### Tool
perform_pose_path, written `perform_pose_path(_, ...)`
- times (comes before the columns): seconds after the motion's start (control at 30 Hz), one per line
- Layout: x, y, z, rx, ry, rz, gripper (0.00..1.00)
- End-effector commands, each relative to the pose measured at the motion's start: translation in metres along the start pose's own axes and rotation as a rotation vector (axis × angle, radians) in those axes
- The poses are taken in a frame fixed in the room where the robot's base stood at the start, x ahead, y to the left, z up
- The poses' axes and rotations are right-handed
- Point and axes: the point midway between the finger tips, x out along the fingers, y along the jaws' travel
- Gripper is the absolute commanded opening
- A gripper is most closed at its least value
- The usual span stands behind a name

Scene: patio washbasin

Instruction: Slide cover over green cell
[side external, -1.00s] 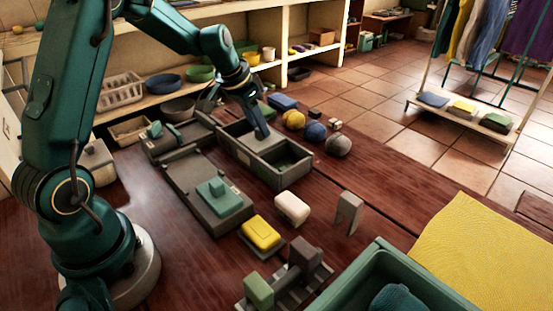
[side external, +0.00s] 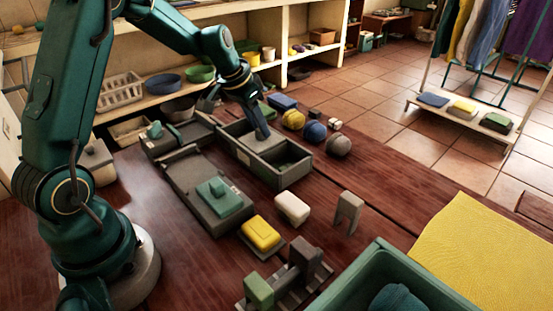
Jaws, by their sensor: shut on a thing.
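A grey two-cell box (side external: 284,183) stands on the dark red wooden table near the middle of the view. A flat grey cover (side external: 250,154) lies across the back-left part of the box. The front-right cell (side external: 292,160) is open, with a dark interior; its floor colour is hard to tell now. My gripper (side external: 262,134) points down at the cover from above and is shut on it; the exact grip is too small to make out. What lies beneath the cover is hidden.
A grey board with a teal block (side external: 218,197) lies left of the box. A yellow block (side external: 261,232), a white block (side external: 292,208) and a grey arch (side external: 348,211) stand in front. Several balls, including a blue one (side external: 314,131), lie behind right. A green bin (side external: 345,280) is front right.

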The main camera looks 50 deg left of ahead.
Motion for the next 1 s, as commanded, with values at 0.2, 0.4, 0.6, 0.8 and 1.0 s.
perform_pose_path(0.2, -0.001, 0.042, 0.0, 0.01, -0.002, 0.005, 0.0)
perform_pose_path(0.4, -0.001, 0.074, 0.0, 0.007, -0.002, 0.003, 0.0)
perform_pose_path(0.6, -0.001, 0.083, 0.001, 0.002, -0.001, 0.003, 0.0)
perform_pose_path(0.8, -0.001, 0.084, 0.001, 0.0, -0.002, 0.007, 0.0)
perform_pose_path(1.0, -0.001, 0.083, 0.0, 0.0, -0.001, 0.005, 0.57)
